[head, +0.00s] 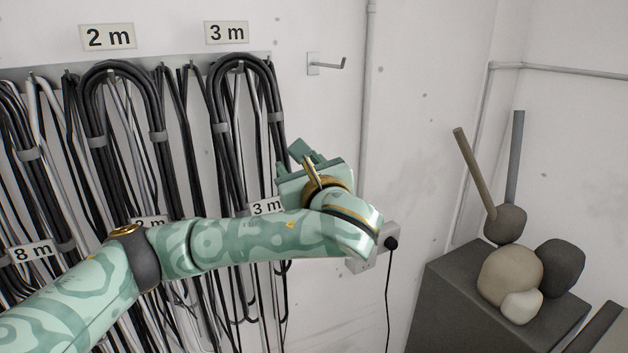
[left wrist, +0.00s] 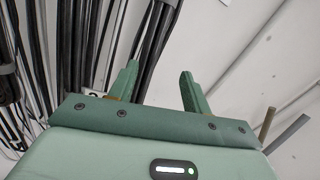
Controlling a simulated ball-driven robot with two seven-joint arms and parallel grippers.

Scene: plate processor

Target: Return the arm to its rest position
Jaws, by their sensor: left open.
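My left arm comes in from the left in the head view and reaches across in front of hanging cables. My left gripper (head: 299,152) is at the end of the arm, in front of the wall, just right of the cable bundle under the upper "3 m" sign. In the left wrist view its two green fingers (left wrist: 158,88) stand apart with nothing between them. Black cables (left wrist: 160,45) show behind and to the left of the fingers; I cannot tell how close they are. My right gripper is not in view.
Bundles of black cables (head: 238,100) hang from a wall rail at the left. An empty hook (head: 327,65) is right of them. A wall socket (head: 361,262) with a plugged-in cord is below the wrist. A dark box (head: 440,300) with rounded stones stands at the right.

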